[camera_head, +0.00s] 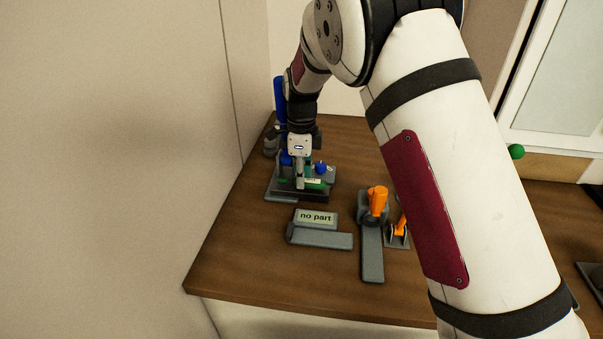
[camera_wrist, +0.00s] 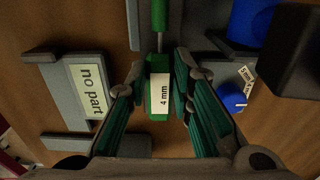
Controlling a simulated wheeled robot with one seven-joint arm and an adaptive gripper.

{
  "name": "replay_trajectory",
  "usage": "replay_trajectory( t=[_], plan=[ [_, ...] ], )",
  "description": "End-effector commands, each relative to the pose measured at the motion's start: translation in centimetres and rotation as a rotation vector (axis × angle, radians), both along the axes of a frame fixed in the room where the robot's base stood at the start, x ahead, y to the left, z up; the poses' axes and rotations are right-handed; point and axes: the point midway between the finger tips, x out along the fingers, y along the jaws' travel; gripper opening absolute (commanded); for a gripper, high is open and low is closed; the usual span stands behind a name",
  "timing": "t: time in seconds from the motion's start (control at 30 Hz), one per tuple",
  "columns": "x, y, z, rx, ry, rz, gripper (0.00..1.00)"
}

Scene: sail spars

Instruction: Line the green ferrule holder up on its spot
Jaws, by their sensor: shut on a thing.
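The green ferrule holder (camera_wrist: 159,85) has a white "4 mm" label and lies between the fingers of my gripper (camera_wrist: 159,92) in the wrist view. My gripper is shut on it. A thin metal rod and a green end part (camera_wrist: 159,14) stretch beyond it toward the top of the picture. In the head view the green holder (camera_head: 316,184) shows as a small green patch beside my gripper (camera_head: 300,184), low over a grey fixture (camera_head: 281,197) at the table's far left. My gripper and wrist hide part of it. I cannot tell whether the holder touches the fixture.
A grey block with a "no part" plate (camera_head: 317,218) lies nearer me. Right of it stand a grey stand with an orange part (camera_head: 377,200) and a smaller orange piece (camera_head: 402,226). A labelled blue knob (camera_wrist: 233,102) is close by. The wooden table (camera_head: 240,265) is bare at front left.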

Motion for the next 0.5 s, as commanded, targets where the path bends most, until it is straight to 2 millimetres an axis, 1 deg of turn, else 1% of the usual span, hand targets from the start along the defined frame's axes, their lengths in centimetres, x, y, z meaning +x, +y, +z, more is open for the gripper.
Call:
replay_trajectory(
  t=[0.3, 0.43, 0.47, 0.5],
  plan=[
    [0.01, 0.0, -0.77, 0.0, 0.0, 0.0, 0.01],
    [0.02, 0.0, -0.81, 0.0, -0.001, 0.0, 0.01],
    [0.02, 0.01, -0.81, 0.0, -0.001, 0.0, 0.28],
    [0.02, 0.01, -0.8, 0.0, -0.001, 0.0, 0.37]
  ],
)
